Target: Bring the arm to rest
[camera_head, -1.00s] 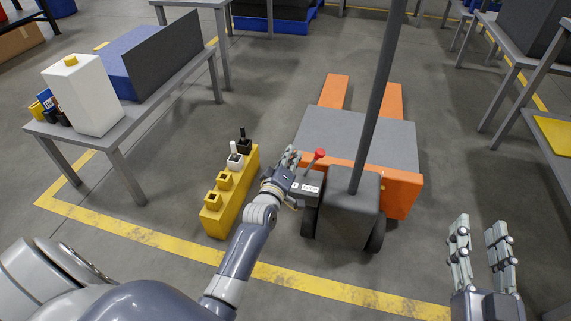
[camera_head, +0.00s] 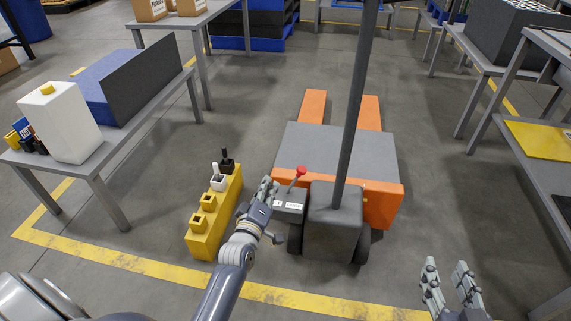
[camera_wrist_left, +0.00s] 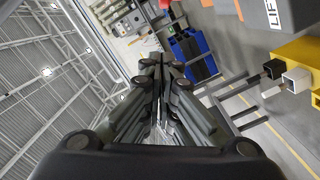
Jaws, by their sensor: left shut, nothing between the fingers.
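My left gripper (camera_head: 266,188) reaches in from the bottom left of the head view, over the floor between the yellow block and the control box of the pallet truck. In the left wrist view its fingers (camera_wrist_left: 160,65) are closed together with nothing between them. My right gripper (camera_head: 447,272) is at the lower right of the head view. Its two fingers are apart, with empty floor behind them. It holds nothing that I can see.
An orange and grey pallet truck (camera_head: 340,150) with a red-topped lever (camera_head: 300,171) stands ahead. A yellow socketed block (camera_head: 215,215) holds one white and one black lever. A table (camera_head: 150,97) stands left, with a white canister (camera_head: 62,125). Shelving with a yellow panel (camera_head: 542,140) stands right.

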